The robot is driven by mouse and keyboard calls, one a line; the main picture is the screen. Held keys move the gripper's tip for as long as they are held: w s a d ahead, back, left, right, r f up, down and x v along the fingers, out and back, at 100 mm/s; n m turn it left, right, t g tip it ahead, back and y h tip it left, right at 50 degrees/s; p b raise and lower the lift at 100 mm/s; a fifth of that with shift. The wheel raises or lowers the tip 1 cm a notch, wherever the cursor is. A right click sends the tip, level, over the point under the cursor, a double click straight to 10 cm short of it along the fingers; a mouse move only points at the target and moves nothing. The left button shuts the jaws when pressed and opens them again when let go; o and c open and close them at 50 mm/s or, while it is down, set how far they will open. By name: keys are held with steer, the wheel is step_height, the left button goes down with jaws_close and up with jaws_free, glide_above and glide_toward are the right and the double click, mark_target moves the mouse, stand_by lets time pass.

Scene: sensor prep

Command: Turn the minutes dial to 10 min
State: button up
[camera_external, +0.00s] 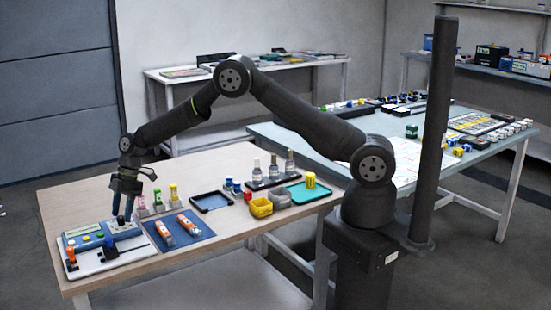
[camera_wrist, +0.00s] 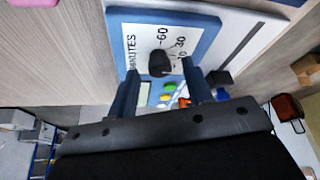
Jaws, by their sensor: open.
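The minutes dial (camera_wrist: 161,62) is a black knob on a white panel in the wrist view. Printed beside it are "MINUTES", "60", "30" and a partly hidden mark lower right. Which mark the knob points to is unclear. The panel sits on a blue control box (camera_external: 78,234) at the table's front left in the external view. My gripper (camera_external: 122,216) points down over the box's right end. Its two fingers (camera_wrist: 160,72) are apart, one on each side of the dial in the wrist view. I cannot tell whether they touch it.
Yellow and green buttons (camera_wrist: 165,92) are on the box close to my fingers. A blue mat (camera_external: 178,232) with orange-and-white tools lies right of the box. Small bottles (camera_external: 158,200) stand behind. A black tray (camera_external: 212,202) is farther right.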

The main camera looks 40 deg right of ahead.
steer(key=v, duration=1.7)
steer(key=shift+d, duration=0.2)
steer(key=shift+w, duration=0.1)
steer(key=x, duration=1.7)
steer(key=shift+a, duration=0.2)
